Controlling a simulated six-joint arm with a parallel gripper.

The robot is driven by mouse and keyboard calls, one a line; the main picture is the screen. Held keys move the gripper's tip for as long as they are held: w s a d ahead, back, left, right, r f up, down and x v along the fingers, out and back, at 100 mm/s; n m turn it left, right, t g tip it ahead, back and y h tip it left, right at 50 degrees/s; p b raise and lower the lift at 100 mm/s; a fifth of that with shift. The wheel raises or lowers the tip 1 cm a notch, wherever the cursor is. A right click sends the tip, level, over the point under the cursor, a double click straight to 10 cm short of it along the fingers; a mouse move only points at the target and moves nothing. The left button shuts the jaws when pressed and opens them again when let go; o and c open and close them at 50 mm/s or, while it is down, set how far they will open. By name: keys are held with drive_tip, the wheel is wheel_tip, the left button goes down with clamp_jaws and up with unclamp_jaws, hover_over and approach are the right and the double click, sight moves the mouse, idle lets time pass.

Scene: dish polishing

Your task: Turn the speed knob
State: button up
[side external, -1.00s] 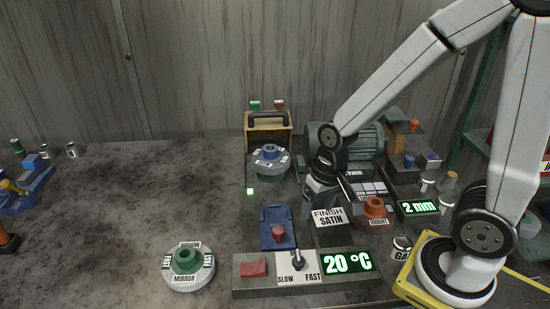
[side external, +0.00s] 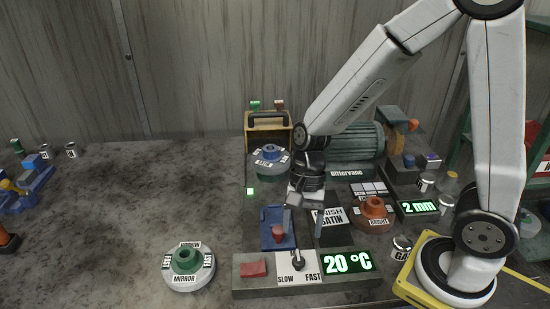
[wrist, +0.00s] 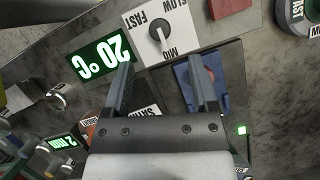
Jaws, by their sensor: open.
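The speed knob (side external: 297,262) is a small dark lever on a white plate (side external: 285,278) marked SLOW and FAST, on the grey front panel. In the wrist view the knob (wrist: 158,33) stands beyond my fingertips, and its plate also reads MID. Its exact pointing direction is hard to tell. My gripper (side external: 302,222) points down, behind and above the panel, over the area by the blue fixture and the FINISH SATIN sign. In the wrist view my gripper (wrist: 160,78) is open, with nothing between its fingers and apart from the knob.
A red button (side external: 252,269) and a green-lit 20 °C display (side external: 347,262) flank the knob plate. The blue fixture (side external: 270,240) with a red knob is close to the fingers. A MIRROR disc (side external: 188,267) lies left. The table's left middle is clear.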

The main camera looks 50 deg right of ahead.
sight(298, 260)
drive_tip(key=shift+x, duration=3.4)
clamp_jaws()
drive_tip(key=shift+n, duration=0.4)
drive_tip(key=n+g, duration=0.1)
drive_tip(key=n, duration=0.1)
drive_tip(key=n+h, duration=0.1)
drive_tip(key=n, duration=0.2)
drive_tip(key=shift+w+a+g+h, duration=0.1)
drive_tip(key=shift+w+g+h, duration=0.05)
drive_tip(key=shift+g+h, duration=0.2)
drive_tip(key=n+h, duration=0.1)
drive_tip(key=n, duration=0.2)
drive_tip(key=n+h, duration=0.1)
drive_tip(key=n, duration=0.2)
drive_tip(key=shift+a+g, duration=0.15)
drive_tip(key=shift+g, duration=0.2)
